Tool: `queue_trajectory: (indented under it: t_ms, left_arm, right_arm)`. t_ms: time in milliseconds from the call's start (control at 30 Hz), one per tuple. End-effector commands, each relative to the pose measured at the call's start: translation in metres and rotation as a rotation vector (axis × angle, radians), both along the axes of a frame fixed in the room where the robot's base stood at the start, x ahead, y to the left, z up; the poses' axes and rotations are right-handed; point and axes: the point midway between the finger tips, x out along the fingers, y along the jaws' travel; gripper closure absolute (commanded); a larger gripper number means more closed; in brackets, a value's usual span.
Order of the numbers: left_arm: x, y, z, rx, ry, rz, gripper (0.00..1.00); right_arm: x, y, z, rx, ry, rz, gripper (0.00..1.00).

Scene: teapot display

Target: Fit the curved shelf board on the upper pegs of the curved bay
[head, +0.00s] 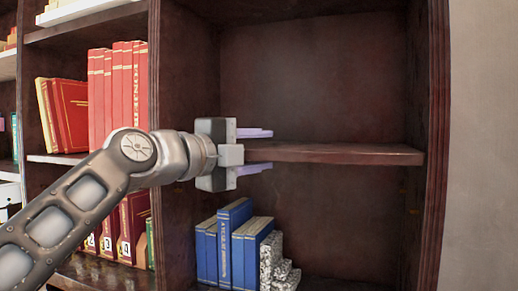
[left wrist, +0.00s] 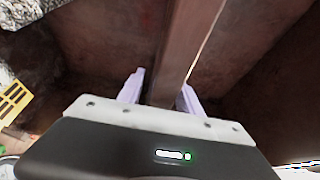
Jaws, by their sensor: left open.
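The dark brown shelf board (head: 345,153) lies level across the tall bay (head: 310,70) on the right, its right end close to the right side wall. My left gripper (head: 264,150) is at the board's left part, with one lilac finger above it and one below. The fingers are open, and gaps show between them and the board. In the left wrist view the board (left wrist: 192,45) runs between the two fingers of the gripper (left wrist: 162,84). I cannot make out the upper pegs or tell whether the board rests on them. My right gripper is not in view.
Blue books (head: 232,245) and a speckled grey object (head: 272,262) stand below the board in the bay. Red books (head: 118,90) fill the bay to the left, behind my arm. The space above the board is empty. A plain wall (head: 485,140) is at far right.

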Motion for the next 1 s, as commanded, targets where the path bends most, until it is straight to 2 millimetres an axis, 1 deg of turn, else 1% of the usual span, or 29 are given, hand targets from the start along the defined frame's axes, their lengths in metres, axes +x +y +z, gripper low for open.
queue_trajectory:
  t_ms: [33,133,300,500,667,1000]
  left_arm:
    - [-0.001,0.001,0.0,-0.001,-0.001,0.0,0.58]
    - [-0.011,0.011,-0.001,-0.003,-0.004,0.002,0.58]
    - [-0.033,0.031,-0.001,-0.006,-0.007,0.002,0.58]
    - [-0.053,0.05,0.001,-0.006,-0.007,0.001,0.58]
    - [-0.058,0.055,0.003,-0.006,-0.007,0.0,0.58]
    - [-0.058,0.054,0.004,-0.006,-0.007,0.0,0.58]
  right_arm:
    - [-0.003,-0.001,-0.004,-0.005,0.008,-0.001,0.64]
    - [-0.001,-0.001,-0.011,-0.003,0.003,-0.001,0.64]
    - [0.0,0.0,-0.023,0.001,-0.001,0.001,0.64]
    - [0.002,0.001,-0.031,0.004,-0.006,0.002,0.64]
    - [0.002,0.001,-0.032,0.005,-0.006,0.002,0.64]
    - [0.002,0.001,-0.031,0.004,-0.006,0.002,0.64]
